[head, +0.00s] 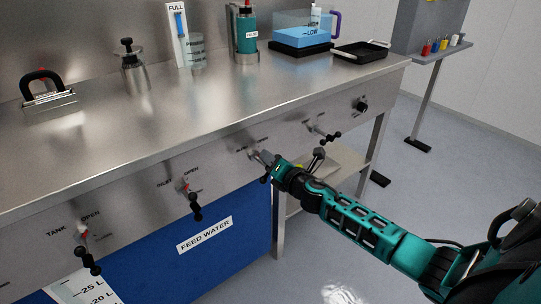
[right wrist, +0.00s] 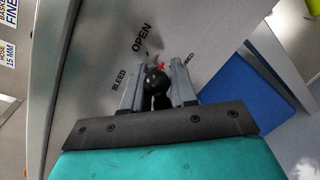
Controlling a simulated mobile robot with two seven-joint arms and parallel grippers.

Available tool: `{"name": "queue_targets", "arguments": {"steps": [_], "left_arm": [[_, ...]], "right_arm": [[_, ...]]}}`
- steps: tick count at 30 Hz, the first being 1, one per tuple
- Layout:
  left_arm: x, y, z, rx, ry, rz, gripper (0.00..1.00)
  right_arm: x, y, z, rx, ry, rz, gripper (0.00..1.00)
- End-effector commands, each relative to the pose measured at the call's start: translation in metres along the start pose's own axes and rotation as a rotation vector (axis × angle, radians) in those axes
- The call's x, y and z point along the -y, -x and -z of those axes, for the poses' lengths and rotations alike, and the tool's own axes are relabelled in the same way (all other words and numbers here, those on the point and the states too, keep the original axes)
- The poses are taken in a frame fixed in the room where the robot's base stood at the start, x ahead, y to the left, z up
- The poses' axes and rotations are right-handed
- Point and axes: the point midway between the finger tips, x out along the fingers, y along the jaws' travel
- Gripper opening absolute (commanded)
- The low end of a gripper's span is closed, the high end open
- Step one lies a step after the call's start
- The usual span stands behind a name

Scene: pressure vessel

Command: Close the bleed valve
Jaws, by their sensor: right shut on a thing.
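The bleed valve's black ball-ended handle (right wrist: 157,84) is between the two grey fingers of my right gripper (right wrist: 157,74) in the right wrist view. The fingers are shut on it. The panel around it reads BLEED, OPEN and a partly hidden word ending in SED. A small red part shows just beyond the handle, near the fingertips. In the head view my right gripper (head: 267,164) is at the front panel of the steel bench, where it hides most of this valve. My left gripper is not in view.
Other black-handled valves (head: 193,200) (head: 89,258) sit to the left on the panel, and another (head: 325,133) to the right. A blue feed water tank (head: 232,225) stands below. The bench top (head: 200,105) holds a flask, bottle and tray along its back. Open floor lies right.

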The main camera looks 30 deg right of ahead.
Motion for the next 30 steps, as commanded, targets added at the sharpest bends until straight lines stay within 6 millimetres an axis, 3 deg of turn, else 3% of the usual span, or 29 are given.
{"name": "queue_targets", "arguments": {"steps": [18, 30], "left_arm": [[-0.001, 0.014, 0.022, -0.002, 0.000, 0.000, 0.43], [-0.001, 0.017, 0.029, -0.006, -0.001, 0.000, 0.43]], "right_arm": [[0.011, -0.002, 0.004, -0.107, -0.538, 0.004, 0.00], [0.015, -0.002, 0.009, -0.142, -0.713, 0.005, 0.00]]}}
